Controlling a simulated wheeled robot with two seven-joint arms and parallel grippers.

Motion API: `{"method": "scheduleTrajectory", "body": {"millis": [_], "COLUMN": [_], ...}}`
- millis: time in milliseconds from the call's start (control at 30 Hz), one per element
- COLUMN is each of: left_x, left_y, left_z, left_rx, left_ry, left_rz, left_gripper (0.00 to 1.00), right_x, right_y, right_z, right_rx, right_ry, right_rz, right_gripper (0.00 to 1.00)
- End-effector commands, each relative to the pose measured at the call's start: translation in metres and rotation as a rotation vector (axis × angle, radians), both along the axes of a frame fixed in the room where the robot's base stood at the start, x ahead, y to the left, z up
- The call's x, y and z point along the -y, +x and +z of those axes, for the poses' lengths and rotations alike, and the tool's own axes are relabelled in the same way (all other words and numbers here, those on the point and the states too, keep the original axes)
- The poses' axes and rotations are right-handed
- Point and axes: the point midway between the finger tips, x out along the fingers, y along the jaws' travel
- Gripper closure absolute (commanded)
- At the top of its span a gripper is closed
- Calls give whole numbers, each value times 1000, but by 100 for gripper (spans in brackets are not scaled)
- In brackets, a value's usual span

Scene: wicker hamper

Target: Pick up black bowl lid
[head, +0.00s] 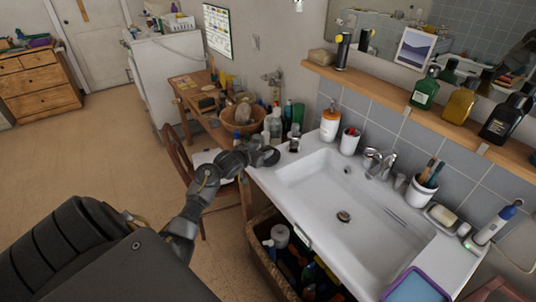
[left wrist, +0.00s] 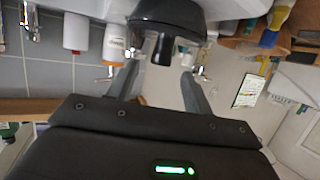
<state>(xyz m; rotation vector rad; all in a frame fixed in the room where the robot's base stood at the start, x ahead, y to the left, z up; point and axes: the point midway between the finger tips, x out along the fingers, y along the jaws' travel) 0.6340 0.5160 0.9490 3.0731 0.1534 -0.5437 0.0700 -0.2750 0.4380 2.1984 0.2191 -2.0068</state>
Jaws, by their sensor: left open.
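My left gripper (head: 268,156) is over the left end of the sink counter in the head view. Its two fingers stand apart in the left wrist view (left wrist: 163,72), with nothing gripped between them. A dark, rounded thing, which looks like the black bowl lid (left wrist: 168,18), is just beyond the fingertips in that upside-down view. A short dark knob-like part of it points into the gap between the fingers. I cannot clearly make out the lid in the head view, where my gripper and arm may cover it. My right gripper is not in view.
The white sink (head: 335,195) lies right of my gripper, with a faucet (head: 378,160) behind it. An orange-capped dispenser (head: 330,125) and a cup (head: 349,142) stand along the back. Several bottles crowd near a wicker basket (head: 240,120). A chair (head: 182,165) stands left.

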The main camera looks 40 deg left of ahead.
Motion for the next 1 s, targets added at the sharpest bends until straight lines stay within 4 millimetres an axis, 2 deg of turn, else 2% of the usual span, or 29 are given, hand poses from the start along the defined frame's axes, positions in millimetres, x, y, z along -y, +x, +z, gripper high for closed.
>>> {"method": "scheduleTrajectory", "body": {"millis": [167, 333, 500, 800, 867, 1000], "left_x": [-1, -3, -5, -6, -6, -6], "left_y": [7, 29, 44, 48, 48, 48], "left_z": [-1, -8, -16, -18, -18, -18], "left_rx": [-1, -2, -1, -1, -1, -1], "left_ry": [-3, -4, -2, 0, 0, 0], "left_rz": [2, 1, 2, 1, 1, 1], "left_gripper": [49, 49, 49, 49, 54, 73], "right_x": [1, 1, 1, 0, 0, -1], "right_y": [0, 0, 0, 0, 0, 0], "right_z": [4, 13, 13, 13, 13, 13], "right_rx": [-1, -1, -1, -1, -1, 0], "right_ry": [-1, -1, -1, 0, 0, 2], "right_rz": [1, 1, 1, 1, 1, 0], "right_gripper": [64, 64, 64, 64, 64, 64]}}
